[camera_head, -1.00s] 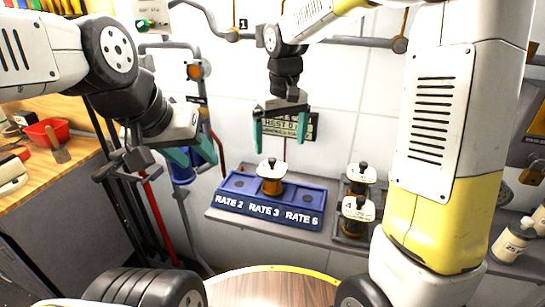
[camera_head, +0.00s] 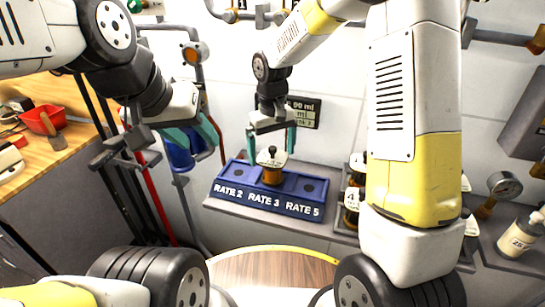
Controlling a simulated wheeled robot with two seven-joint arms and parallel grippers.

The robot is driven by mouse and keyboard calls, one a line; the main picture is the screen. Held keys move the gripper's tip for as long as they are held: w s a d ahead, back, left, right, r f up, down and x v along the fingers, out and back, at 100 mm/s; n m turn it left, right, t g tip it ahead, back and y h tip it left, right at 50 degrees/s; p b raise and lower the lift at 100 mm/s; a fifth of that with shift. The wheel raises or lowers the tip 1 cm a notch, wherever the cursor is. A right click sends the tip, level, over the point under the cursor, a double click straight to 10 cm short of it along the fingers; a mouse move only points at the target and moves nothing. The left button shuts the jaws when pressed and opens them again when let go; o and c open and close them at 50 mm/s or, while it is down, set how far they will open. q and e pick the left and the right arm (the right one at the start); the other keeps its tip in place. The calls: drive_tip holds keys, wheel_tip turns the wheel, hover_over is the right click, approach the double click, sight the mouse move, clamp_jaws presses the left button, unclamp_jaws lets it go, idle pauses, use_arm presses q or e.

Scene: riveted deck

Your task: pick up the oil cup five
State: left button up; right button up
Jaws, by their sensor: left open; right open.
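An amber oil cup (camera_head: 271,174) with a pale lid and dark knob stands upright in the middle slot, RATE 3, of a blue rack (camera_head: 228,199). The number on its lid is not legible. My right gripper (camera_head: 272,151) is open just above this cup, a teal finger to each side of the lid; I cannot tell whether either touches it. Another amber cup (camera_head: 352,196), its label seeming to read 4, stands right of the rack, partly hidden by my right arm. My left gripper (camera_head: 188,138) is open and empty, left of the rack.
The rack's other two slots look empty. A wooden bench (camera_head: 62,140) with a red bin (camera_head: 43,120) is at left. A round wooden top (camera_head: 275,270) is in front.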

drive_tip(key=c, duration=1.8)
drive_tip(key=shift+o, duration=0.2)
drive_tip(key=shift+r, duration=0.15)
drive_tip(key=shift+r, duration=0.55)
drive_tip(key=shift+s+r, duration=0.3)
drive_tip(key=shift+r, duration=0.3)
drive_tip(key=shift+s+r, duration=0.3)
drive_tip(key=shift+r, duration=0.3)
drive_tip(key=s+r, duration=0.1)
drive_tip(key=s, duration=1.3)
drive_tip(key=shift+s+a+r, duration=0.15)
drive_tip(key=shift+s+a, duration=0.25)
